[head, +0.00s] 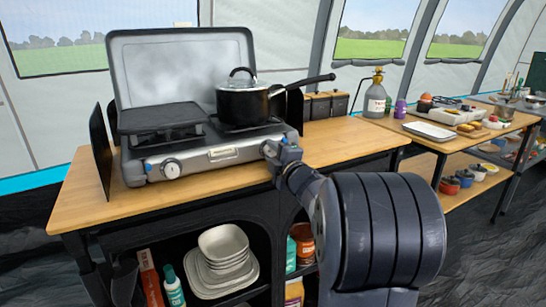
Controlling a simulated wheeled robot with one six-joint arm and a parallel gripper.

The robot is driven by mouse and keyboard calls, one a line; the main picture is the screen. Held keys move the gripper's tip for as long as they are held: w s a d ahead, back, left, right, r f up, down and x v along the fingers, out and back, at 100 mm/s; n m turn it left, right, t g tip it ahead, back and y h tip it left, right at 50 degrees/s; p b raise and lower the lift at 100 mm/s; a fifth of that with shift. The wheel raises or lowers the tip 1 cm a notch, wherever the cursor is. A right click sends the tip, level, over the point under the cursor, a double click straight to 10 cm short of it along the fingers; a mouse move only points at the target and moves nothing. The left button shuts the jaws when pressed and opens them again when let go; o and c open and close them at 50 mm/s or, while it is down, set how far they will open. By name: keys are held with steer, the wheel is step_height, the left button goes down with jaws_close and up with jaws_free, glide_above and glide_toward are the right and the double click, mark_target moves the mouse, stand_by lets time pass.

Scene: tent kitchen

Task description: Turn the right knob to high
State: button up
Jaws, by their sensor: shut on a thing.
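The camping stove (215,154) stands on the wooden table with its lid raised. Its left knob (171,169) shows on the front panel. The right knob (270,148) is at the right end of the panel, mostly hidden by my gripper. My gripper (275,151) is at the right knob and shut on it. A black pot (243,103) with a lid sits on the right burner, its handle pointing right. A dark griddle plate (161,117) lies over the left burner. The knob's setting cannot be read.
The wooden table top (350,137) is clear to the right of the stove. Dark canisters (325,104) stand behind it. A gas bottle (376,100) and a tray (429,131) are farther right. White bowls and plates (224,262) sit on the shelf below.

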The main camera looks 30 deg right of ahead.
steer(key=o, duration=1)
steer(key=shift+f, duration=0.15)
steer(key=shift+f, duration=0.1)
steer(key=shift+s, duration=0.1)
